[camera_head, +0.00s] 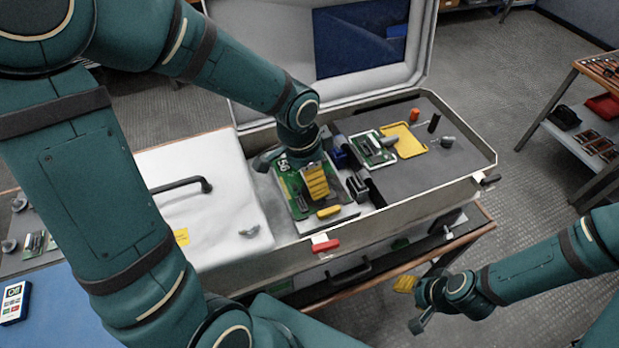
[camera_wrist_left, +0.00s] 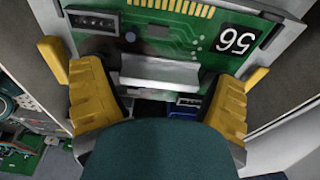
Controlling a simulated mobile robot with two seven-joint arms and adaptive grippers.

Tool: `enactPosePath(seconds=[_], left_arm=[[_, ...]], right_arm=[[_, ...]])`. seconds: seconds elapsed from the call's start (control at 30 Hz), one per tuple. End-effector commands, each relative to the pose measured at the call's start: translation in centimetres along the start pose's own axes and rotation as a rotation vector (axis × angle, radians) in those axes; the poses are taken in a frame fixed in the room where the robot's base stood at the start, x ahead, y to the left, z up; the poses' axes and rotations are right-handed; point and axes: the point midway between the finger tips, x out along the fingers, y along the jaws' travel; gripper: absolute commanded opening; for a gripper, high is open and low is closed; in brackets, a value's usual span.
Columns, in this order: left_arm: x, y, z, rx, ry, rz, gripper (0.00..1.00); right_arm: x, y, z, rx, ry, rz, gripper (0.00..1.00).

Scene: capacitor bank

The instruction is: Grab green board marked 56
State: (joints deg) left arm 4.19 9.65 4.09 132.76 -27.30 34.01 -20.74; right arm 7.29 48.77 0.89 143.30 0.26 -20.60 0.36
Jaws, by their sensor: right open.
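The green board marked 56 (camera_head: 298,200) lies in the open case, partly hidden under my left gripper. Its black label with a white 56 shows at the upper right of the left wrist view (camera_wrist_left: 236,40), upside down. My left gripper (camera_wrist_left: 152,75) is over the board with its two yellow fingers spread wide. A silver bracket (camera_wrist_left: 160,75) on the board lies between the fingers, with no clear contact. In the head view my left gripper (camera_head: 322,196) reaches down into the case. My right gripper (camera_head: 411,305) is open and empty, in front of the table at the lower right.
The case's side wall (camera_head: 385,221) rises around the board. A second green board (camera_head: 373,149) and a yellow frame (camera_head: 404,141) lie on the grey foam to the right. A white panel (camera_head: 170,165) covers the left side. A tool cart (camera_head: 590,110) stands far right.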

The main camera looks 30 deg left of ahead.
Motion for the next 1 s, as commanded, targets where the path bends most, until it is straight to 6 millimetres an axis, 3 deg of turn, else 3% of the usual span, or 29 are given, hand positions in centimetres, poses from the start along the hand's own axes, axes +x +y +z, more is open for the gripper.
enactPosePath(seconds=[0.03, 0.13, 0.47, 1.0], left_arm=[[0.0, 0.0, 0.0, 0.0, 0.0, 0.0, 0.65], [0.0, 0.0, 0.0, 0.0, 0.0, 0.0, 0.31], [-0.5, 0.0, -0.1, 0.0, 0.001, -0.001, 0.3], [-9.1, -0.1, -1.4, 0.0, 0.002, -0.002, 0.3]], right_arm=[[0.0, 0.0, 0.0, 0.0, 0.0, 0.0, 0.47], [0.0, 0.0, 0.0, 0.0, 0.0, 0.0, 0.47], [-0.1, -0.1, -0.1, 0.0, 0.001, 0.0, 0.47], [-2.0, -0.8, -1.0, 0.006, 0.021, 0.002, 0.47]])
